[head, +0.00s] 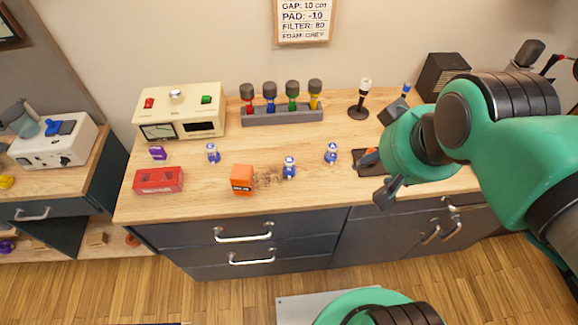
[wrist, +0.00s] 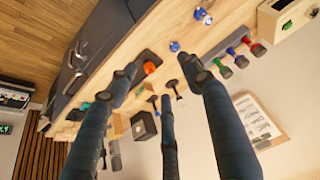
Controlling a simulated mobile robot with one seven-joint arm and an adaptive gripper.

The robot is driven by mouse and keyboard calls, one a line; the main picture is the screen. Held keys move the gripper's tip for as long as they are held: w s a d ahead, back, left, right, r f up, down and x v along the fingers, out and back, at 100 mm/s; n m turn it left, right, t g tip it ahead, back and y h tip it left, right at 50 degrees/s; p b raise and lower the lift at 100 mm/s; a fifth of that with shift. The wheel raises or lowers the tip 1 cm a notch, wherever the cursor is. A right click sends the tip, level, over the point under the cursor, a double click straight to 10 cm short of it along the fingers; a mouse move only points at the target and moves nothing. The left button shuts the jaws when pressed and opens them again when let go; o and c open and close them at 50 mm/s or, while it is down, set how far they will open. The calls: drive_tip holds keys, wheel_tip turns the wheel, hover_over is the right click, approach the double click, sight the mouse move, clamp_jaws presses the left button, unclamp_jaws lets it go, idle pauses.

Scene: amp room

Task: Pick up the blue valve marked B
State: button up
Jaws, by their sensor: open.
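Three small blue and white valves stand on the wooden worktop: one at the left (head: 213,152), one in the middle (head: 290,167) and one at the right (head: 331,153). Their letters are too small to read, so I cannot tell which is marked B. Two blue and white pieces, likely valves, show near the top of the wrist view, one nearer the middle (wrist: 174,46) and one higher up (wrist: 202,15). My gripper (head: 376,178) is open and empty, to the right of the right valve and apart from it. Its dark fingers (wrist: 166,88) spread across the wrist view.
An orange block (head: 241,179) and a red box (head: 158,180) stand at the front. A cream instrument (head: 180,112) and a grey rack (head: 282,115) with coloured, dark-topped pieces stand behind. A dark stand (head: 359,104) and black box (head: 441,76) are at back right.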

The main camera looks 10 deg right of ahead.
drive_tip(key=n+g+p, duration=0.2)
drive_tip(key=g+p, duration=0.4)
drive_tip(key=p, duration=1.2)
hover_over(290, 160)
wheel_tip(290, 160, down, 11)
drive_tip(key=shift+w+f, duration=0.1)
drive_tip(key=shift+f+b, duration=0.45)
drive_tip(key=shift+f, duration=3.8)
drive_tip(key=shift+f, duration=0.15)
